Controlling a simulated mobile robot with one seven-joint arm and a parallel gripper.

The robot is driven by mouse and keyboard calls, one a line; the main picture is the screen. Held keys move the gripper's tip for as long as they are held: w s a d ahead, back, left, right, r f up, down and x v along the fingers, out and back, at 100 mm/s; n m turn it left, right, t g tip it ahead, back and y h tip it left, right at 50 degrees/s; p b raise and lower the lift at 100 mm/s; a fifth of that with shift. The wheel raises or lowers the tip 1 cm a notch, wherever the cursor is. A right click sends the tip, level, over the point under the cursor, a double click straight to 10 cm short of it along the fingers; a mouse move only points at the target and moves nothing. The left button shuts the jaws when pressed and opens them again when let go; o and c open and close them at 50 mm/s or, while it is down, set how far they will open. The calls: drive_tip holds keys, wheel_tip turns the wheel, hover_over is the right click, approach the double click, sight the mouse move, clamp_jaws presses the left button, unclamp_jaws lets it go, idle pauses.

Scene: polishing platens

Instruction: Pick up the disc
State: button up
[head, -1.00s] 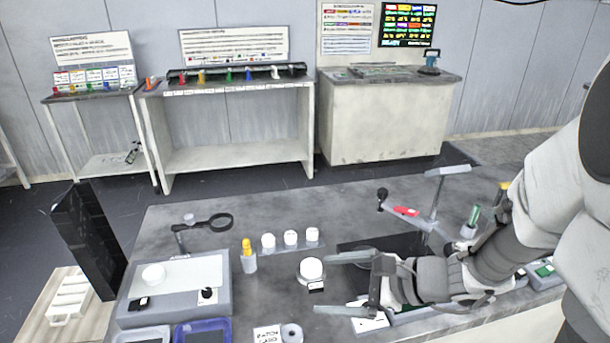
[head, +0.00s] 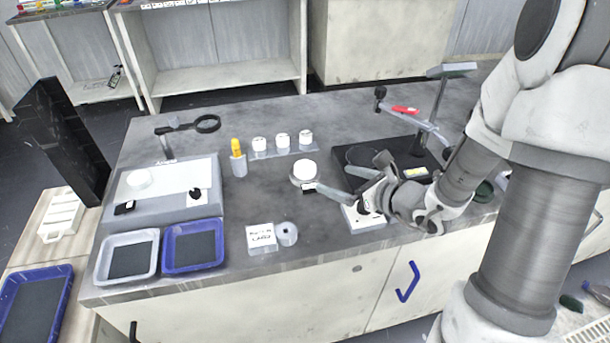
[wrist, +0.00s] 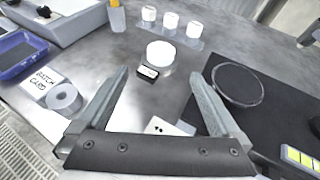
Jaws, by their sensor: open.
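A white disc (head: 306,169) sits on a small round grey stand with a dark label, near the middle of the bench. It also shows in the wrist view (wrist: 160,53), ahead of my fingertips and roughly centred between them. My gripper (head: 333,179) is open and empty, just right of the disc in the head view. In the wrist view my gripper (wrist: 159,74) has its two fingers wide apart, with bare bench and part of a white box between them.
Several small objects surround the stand: three white pucks on a clear strip (head: 282,150), a yellow-topped bottle (head: 238,158), a batch card (head: 261,238) and a grey ring (head: 287,233). A blue tray (head: 192,247) is front left. A black mat (head: 352,154) lies right.

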sight(306, 168)
drive_tip(key=b+x, duration=0.3)
drive_tip(key=x, duration=0.8)
drive_tip(key=shift+w+a, duration=0.25)
drive_tip(key=shift+w, duration=0.05)
clamp_jaws()
drive_tip(key=shift+r+p, duration=0.3)
drive_tip(key=shift+r, duration=0.25)
drive_tip(key=r, duration=0.1)
drive_tip(key=r+p, duration=0.2)
drive_tip(key=r, duration=0.1)
drive_tip(key=shift+d, duration=0.3)
drive_tip(key=s+d+r+p, duration=0.3)
drive_tip(key=d+r, duration=0.3)
drive_tip(key=d, duration=0.4)
drive_tip(key=shift+s+d, duration=0.2)
drive_tip(key=shift+s, duration=0.3)
